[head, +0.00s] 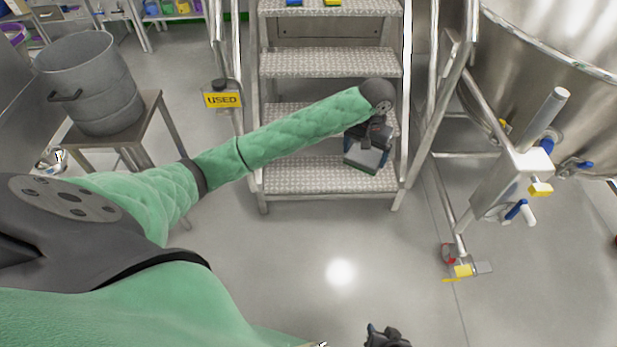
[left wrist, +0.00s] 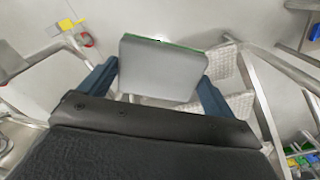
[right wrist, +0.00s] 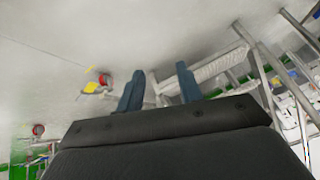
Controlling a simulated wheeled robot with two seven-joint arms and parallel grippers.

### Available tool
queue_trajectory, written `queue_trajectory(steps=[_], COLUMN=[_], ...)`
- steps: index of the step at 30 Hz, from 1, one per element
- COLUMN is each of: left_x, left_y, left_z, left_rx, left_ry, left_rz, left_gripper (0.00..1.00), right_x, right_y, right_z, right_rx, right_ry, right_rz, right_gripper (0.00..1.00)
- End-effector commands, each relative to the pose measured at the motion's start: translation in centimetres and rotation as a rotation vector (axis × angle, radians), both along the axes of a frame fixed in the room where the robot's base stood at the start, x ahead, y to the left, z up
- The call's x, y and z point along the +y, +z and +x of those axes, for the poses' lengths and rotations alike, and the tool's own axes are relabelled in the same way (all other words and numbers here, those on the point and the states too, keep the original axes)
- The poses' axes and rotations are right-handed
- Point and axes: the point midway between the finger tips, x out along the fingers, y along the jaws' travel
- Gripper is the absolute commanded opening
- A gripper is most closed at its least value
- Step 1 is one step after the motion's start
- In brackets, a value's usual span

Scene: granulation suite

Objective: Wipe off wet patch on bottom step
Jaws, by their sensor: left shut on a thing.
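The bottom step (head: 310,178) is a textured metal tread at the foot of the stairs. My left gripper (head: 366,145) is over its right part in the head view and is shut on a grey pad with a green edge (head: 364,158). The pad also shows between the fingers in the left wrist view (left wrist: 160,70). I cannot tell whether the pad touches the step. I cannot make out a wet patch; the pad and gripper hide part of the tread. My right gripper (right wrist: 158,85) is open and empty, low at the bottom of the head view.
Metal rails flank the stairs, with a yellow USED sign (head: 222,99) on the left one. A grey bin (head: 85,85) stands on a metal table at left. A steel tank (head: 560,70) and a valve pipe (head: 500,185) are at right. The floor before the stairs is clear.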

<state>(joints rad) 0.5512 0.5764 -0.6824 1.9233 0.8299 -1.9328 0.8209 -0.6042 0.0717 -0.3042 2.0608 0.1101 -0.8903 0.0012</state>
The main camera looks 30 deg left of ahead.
Motion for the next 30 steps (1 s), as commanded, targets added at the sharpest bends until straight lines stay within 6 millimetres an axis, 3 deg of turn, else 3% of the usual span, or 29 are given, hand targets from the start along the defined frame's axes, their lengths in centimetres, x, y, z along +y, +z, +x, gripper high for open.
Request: queue_trajectory(steps=[30], left_x=[-0.5], left_y=[0.9], left_z=[-1.8], left_rx=[0.001], left_ry=[-0.001], left_rz=[0.000], left_gripper=[0.72], right_x=[-0.7], right_y=[10.2], right_z=[0.0], right_rx=[0.074], right_ry=[0.032], right_rz=[-0.019], right_gripper=[0.36])
